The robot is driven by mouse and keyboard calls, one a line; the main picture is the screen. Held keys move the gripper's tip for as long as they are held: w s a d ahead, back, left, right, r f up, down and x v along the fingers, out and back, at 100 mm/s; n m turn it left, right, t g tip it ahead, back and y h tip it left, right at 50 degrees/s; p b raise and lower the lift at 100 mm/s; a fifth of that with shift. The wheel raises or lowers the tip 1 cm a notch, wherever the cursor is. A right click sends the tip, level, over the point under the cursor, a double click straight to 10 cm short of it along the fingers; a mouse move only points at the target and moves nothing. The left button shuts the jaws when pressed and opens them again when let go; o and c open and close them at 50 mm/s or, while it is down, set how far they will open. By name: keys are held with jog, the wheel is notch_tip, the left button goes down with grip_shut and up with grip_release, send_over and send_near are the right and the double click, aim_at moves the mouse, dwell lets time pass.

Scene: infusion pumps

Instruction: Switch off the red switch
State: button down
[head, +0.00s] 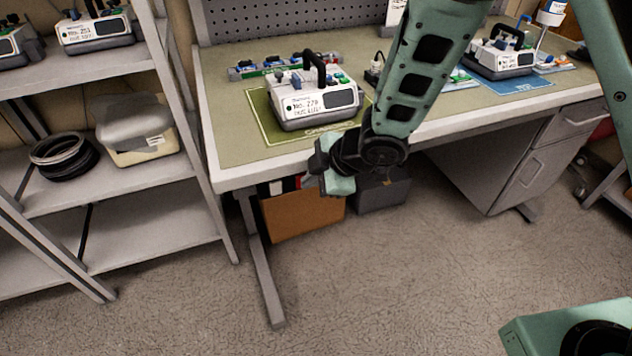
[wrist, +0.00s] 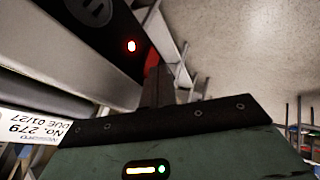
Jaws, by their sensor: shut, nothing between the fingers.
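I cannot make out a red switch for certain. In the wrist view a small red light (wrist: 131,46) glows on a dark surface; I cannot tell whether it is a switch or an indicator. In the head view a long strip with red, green and blue parts (head: 262,71) lies on the bench behind the white pump (head: 300,108) labelled 279. The pump's label also shows turned over in the wrist view (wrist: 32,130). My gripper (head: 325,168) is shut and empty, in front of the bench's front edge, near the pump's lower right.
The pump stands on a green mat (head: 262,118) on the bench. Another pump (head: 500,58) stands on a blue mat at right. A metal shelf (head: 150,200) stands at left. A brown box (head: 300,217) is under the bench. The floor in front is clear.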

dwell(0.3)
jog(key=shift+w+r, duration=0.1)
jog(key=shift+w, duration=0.2)
jog(key=shift+r+p, duration=0.1)
jog(key=shift+p, duration=0.2)
